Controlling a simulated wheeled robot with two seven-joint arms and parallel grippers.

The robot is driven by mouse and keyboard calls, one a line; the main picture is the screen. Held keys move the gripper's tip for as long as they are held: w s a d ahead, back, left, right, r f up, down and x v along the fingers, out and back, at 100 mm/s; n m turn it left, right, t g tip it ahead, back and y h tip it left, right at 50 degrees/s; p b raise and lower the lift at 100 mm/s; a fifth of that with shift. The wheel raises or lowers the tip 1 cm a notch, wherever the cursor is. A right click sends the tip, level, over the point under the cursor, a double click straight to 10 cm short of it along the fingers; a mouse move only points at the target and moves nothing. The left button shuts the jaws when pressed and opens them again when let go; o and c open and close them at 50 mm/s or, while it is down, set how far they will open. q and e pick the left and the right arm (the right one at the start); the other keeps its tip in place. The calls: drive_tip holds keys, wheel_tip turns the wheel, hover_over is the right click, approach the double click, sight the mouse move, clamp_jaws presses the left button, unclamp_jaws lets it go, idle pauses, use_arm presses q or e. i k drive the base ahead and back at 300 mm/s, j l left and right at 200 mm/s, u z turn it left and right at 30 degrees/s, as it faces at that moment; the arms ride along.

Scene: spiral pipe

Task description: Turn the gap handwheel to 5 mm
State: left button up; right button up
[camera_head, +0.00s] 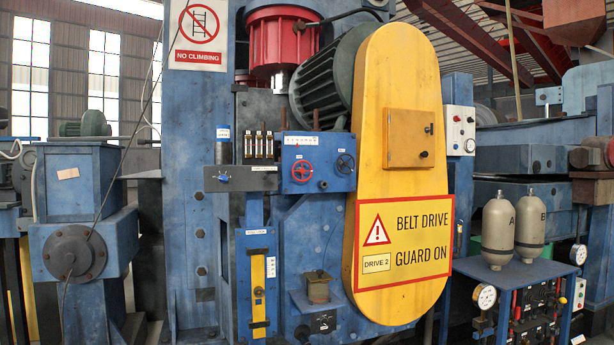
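A small red handwheel (303,171) sits on the front of a blue box (318,150) in the middle of the view. A similar black handwheel (345,164) is to its right on the same box. A white scale strip (301,140) runs along the top of the box above the red wheel, its marks too small to read. I cannot read which wheel is labelled as the gap handwheel. A yellow vertical scale plate (258,285) stands lower left, its figures also unreadable. Neither of my grippers shows, and nothing touches either wheel.
A large yellow belt guard (397,150) stands just right of the wheels. Several sight tubes (259,145) and a small shelf (241,179) jut out to the left. A brown pot (318,287) is below. Two grey bottles (498,232) stand on a blue stand at right.

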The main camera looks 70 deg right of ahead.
sight(302, 171)
drive_tip(key=z, duration=2.2)
drive_tip(key=i+l+u, duration=0.35)
drive_tip(key=i+l, duration=0.7)
